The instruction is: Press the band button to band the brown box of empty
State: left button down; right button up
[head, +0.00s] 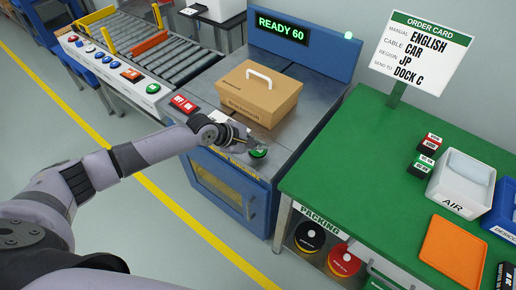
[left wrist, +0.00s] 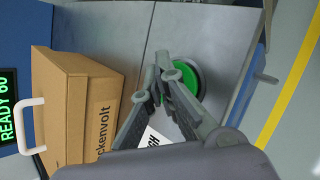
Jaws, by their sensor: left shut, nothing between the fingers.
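The brown box (head: 257,97) with a white handle sits closed on the metal top of the banding machine (head: 310,95); it also shows in the left wrist view (left wrist: 85,105). No band shows around it. A green button (head: 258,152) is at the machine's front right corner, and appears in the left wrist view (left wrist: 188,78) partly behind the fingers. My left gripper (head: 249,147) is shut and empty, its fingertips (left wrist: 166,74) over the button's edge. I cannot tell whether they touch it. My right gripper is not in view.
The machine's display (head: 283,27) reads READY 60. A red switch (head: 184,103) is left of the gripper. A roller conveyor (head: 165,55) stands at the left. The green packing table (head: 360,160) at right holds a white AIR bin (head: 455,206) and an orange tray (head: 452,250).

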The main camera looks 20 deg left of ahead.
aim_at(259, 151)
pick_arm(q)
jog(key=shift+f, duration=0.35)
dwell(0.4)
jog(key=shift+r+p, duration=0.95)
jog(key=shift+p, duration=0.3)
notch_tip(259, 151, up, 5)
jog(key=p, duration=0.6)
jog(key=shift+r, duration=0.1)
dwell(1.0)
